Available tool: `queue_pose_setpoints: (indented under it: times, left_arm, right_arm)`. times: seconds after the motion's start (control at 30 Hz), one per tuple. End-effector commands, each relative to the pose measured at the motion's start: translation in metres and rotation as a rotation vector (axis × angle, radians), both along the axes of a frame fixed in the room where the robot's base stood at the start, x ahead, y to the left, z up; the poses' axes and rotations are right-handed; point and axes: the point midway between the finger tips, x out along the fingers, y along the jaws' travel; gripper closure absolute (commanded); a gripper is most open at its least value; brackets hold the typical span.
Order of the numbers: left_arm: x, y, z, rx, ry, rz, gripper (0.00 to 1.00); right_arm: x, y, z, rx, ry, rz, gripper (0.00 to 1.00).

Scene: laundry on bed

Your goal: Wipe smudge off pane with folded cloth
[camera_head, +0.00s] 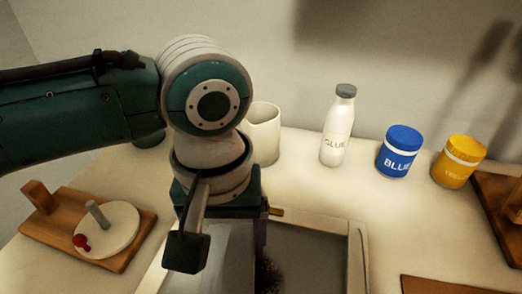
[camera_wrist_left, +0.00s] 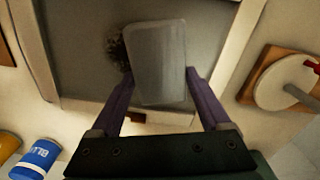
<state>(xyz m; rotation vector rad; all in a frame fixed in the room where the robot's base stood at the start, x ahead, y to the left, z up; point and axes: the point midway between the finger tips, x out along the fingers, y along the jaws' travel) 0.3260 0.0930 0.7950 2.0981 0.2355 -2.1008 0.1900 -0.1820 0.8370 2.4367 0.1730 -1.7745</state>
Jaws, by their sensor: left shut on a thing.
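The grey pane (camera_head: 312,262) lies in a pale frame at the bottom of the head view; it also shows in the left wrist view (camera_wrist_left: 75,45). A dark speckled smudge (camera_head: 268,274) is on the pane, and shows in the left wrist view (camera_wrist_left: 116,50) at the cloth's left edge, partly covered. The folded grey cloth (camera_wrist_left: 158,55) is between the purple fingers of my left gripper (camera_wrist_left: 157,75), which is shut on it over the pane. I cannot tell whether the cloth touches the glass. My right gripper is not in view.
Behind the pane stand a white cup (camera_head: 263,135), a glue bottle (camera_head: 338,128), a blue jar (camera_head: 399,155) and a yellow jar (camera_head: 458,160). A wooden board with a round disc (camera_head: 108,228) lies left. Wooden pieces (camera_head: 497,205) lie right.

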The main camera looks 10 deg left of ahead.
Motion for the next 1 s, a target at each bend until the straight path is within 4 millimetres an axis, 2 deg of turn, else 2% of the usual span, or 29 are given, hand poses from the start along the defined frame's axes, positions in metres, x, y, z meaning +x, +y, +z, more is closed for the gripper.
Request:
queue_pose_setpoints:
  times: [0.5, 0.8, 1.0]
  left_arm:
    - [0.0, -0.002, -0.008, 0.0, 0.0, -0.001, 0.64]
    - [-0.001, -0.029, -0.006, -0.001, 0.001, -0.001, 0.64]
    - [-0.001, -0.037, -0.006, 0.001, 0.0, 0.0, 0.64]
  right_arm:
    - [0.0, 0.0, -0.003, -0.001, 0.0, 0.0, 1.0]
    - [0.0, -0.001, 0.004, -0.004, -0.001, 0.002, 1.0]
    - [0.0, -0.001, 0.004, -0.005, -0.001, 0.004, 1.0]
